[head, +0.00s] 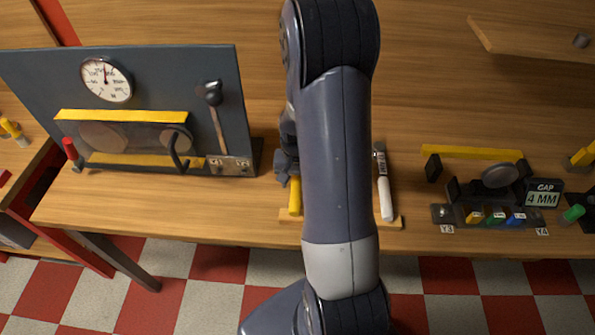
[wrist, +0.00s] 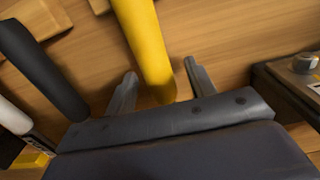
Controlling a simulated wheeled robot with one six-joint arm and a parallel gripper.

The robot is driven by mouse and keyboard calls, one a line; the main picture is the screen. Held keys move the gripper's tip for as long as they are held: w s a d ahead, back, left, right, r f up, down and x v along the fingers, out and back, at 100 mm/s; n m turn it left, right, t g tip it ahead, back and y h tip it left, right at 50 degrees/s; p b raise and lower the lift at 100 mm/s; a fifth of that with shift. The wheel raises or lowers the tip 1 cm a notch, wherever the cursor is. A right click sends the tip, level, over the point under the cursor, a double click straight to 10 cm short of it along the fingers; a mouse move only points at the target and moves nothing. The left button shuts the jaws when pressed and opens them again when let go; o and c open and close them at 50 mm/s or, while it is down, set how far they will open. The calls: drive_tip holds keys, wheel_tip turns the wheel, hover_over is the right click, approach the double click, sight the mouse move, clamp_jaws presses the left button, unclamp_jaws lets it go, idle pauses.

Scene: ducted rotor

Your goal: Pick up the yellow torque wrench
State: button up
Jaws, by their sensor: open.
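The yellow torque wrench (head: 295,196) shows in the head view as a yellow handle just left of my arm, over the front of the wooden bench; my arm and gripper hide the rest. In the wrist view its thick yellow handle (wrist: 146,40) runs from the top edge down between the two fingers of my gripper (wrist: 160,68). The fingers are apart, with a gap visible on each side of the handle. My gripper also shows partly in the head view (head: 284,165), behind my arm.
A white-handled tool (head: 385,196) lies right of my arm. A dark panel with a gauge (head: 107,80) and lever stands left. A fixture with yellow bar (head: 470,153), coloured pieces and a "GAP 4 MM" display (head: 543,194) is at right. The bench (head: 430,90) behind is mostly clear.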

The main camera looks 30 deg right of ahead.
drive_tip(key=shift+f, duration=0.3)
clamp_jaws()
idle(0.4)
drive_tip(key=shift+r, duration=0.15)
